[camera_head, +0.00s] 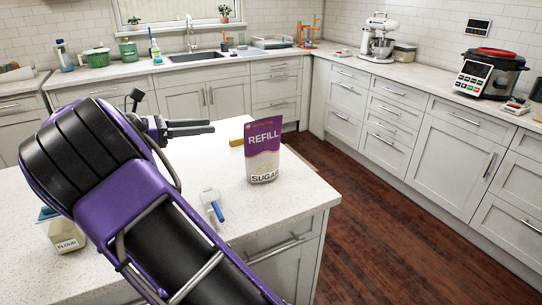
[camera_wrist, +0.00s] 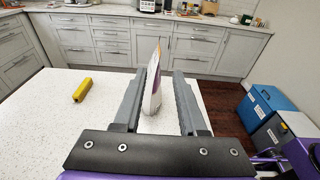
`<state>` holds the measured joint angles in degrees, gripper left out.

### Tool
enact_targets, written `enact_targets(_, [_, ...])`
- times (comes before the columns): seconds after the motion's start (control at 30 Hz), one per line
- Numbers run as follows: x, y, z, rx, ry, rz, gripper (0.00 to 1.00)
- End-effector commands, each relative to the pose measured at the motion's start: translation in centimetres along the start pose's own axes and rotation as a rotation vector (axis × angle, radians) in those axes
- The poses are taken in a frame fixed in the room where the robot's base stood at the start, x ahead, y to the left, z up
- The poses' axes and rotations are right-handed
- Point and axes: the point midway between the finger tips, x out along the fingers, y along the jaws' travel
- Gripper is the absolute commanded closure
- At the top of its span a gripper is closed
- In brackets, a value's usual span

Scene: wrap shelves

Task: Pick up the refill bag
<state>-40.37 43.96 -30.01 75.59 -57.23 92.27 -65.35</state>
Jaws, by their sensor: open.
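The refill bag (camera_head: 264,150) is a purple and white pouch marked REFILL and SUGAR. It stands upright on the white island counter (camera_head: 300,204) near its right edge. My gripper (camera_head: 212,127) is open and empty, held above the counter to the left of the bag, with a gap between the fingertips and the bag in the head view. In the wrist view my gripper (camera_wrist: 159,72) has its two fingers apart, and the bag (camera_wrist: 153,88) appears nearly edge-on in the space framed by them, closer to the left finger.
A yellow block (camera_head: 237,141) lies on the counter behind the bag. A clear container with a blue handle (camera_head: 213,205) lies in front, left of the bag. A flour package (camera_head: 67,237) stands at far left. Blue (camera_wrist: 270,93) and grey boxes are at right in the wrist view.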

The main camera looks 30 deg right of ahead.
Motion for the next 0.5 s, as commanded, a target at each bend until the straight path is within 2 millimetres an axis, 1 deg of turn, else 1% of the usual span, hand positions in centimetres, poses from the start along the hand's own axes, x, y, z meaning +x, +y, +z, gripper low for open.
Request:
enact_targets(0.07, [0.9,0.0,-0.1,-0.008,-0.005,-0.005,0.59])
enact_targets(0.17, [2.8,-0.1,-0.2,-0.007,-0.003,-0.006,0.59])
enact_targets(0.3, [6.0,-0.1,-0.2,-0.005,-0.003,-0.007,0.59])
enact_targets(0.5, [10.0,-0.1,-0.1,-0.004,-0.001,-0.005,0.59])
